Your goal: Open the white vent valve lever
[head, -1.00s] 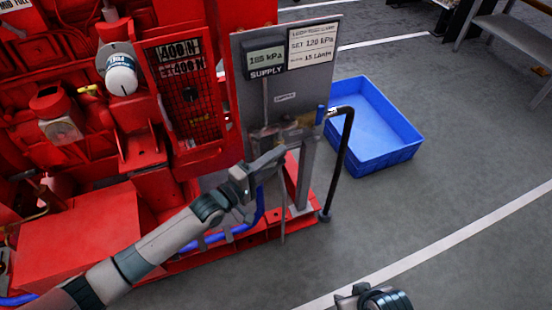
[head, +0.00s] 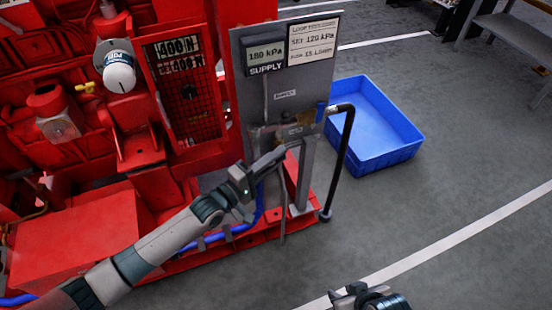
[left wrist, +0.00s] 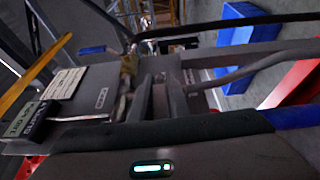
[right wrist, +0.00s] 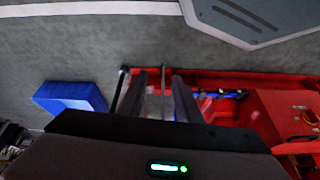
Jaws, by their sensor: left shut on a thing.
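A grey panel (head: 287,82) stands on the red skid. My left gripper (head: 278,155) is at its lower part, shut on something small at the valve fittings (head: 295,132). In the left wrist view the fingers (left wrist: 157,100) are close together beside grey pipework. The held part is mostly hidden, and I cannot make out a white lever clearly. The supply display (head: 265,54) reads about 180 kPa. My right gripper (head: 350,295) is low in the head view; in the right wrist view its fingers (right wrist: 157,95) are apart with nothing held between them.
A black hose (head: 346,160) curves down right of the panel. A blue tray (head: 412,150) sits on the floor beyond it. The red engine (head: 75,235) and its mesh guard (head: 187,95) fill the left. The grey floor at the right front is clear.

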